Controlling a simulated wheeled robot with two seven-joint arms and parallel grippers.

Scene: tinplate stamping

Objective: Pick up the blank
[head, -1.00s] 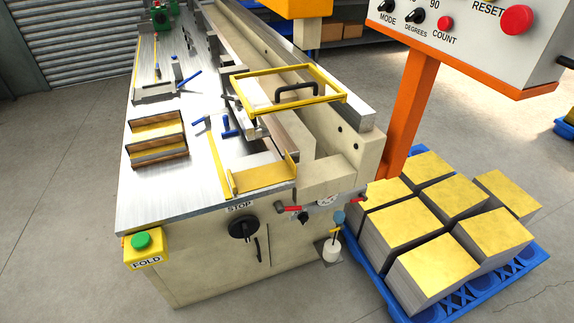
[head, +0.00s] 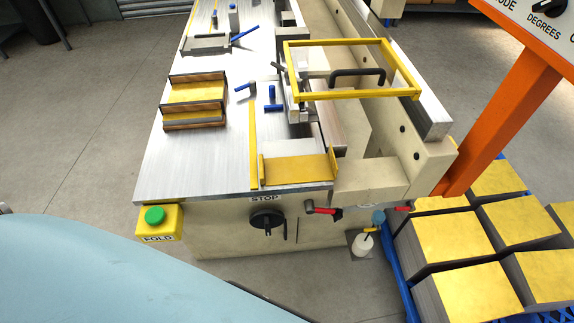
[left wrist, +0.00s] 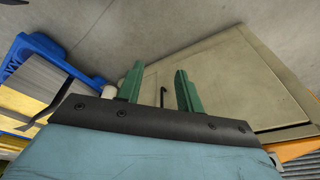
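Gold-topped sheets (head: 197,92) lie in a small wooden-sided holder (head: 168,117) on the machine's metal table. Tall stacks of gold-topped sheets (head: 462,290) stand on a blue pallet at the right; I cannot tell which sheet is the blank. In the left wrist view, my left gripper (left wrist: 158,82) has its two green fingers wide apart with nothing between them. It faces the beige machine side (left wrist: 240,80), and a sheet stack (left wrist: 38,80) shows at the left. In the head view only my pale blue arm shows at lower left, the gripper is hidden. My right gripper is not in view.
The folding machine table (head: 165,170) has blue-handled clamps (head: 271,97) and a yellow frame guard (head: 350,97). A green button on a yellow FOLD box (head: 158,222) juts from its front left corner. An orange post (head: 505,115) rises at right.

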